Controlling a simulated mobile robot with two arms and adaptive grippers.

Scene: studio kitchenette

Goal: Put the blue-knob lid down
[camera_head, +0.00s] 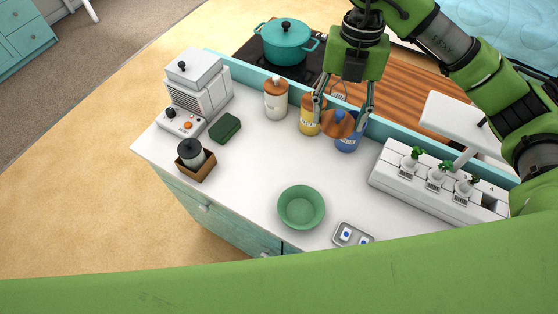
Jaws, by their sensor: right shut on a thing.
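The blue-knob lid (338,126) is a brown wooden disc with a blue knob on top. My right gripper (342,110) comes down from above and is shut on it. The lid overlaps the left upper part of the blue jar (347,144) in the picture, and I cannot tell whether they touch. The blue jar has a white label, and its mouth is mostly hidden. A yellow jar (309,128) with a brown lid stands just left, beside my right gripper's left finger. A white jar (275,105) with a brown lid stands farther left. My left gripper is not in view.
A green bowl (301,207) and a small grey tray (352,235) stand toward the counter's front. A white rack (432,186) with small plants is at right. A coffee machine (196,92) and green block (225,128) are at left. The middle counter (255,165) is clear.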

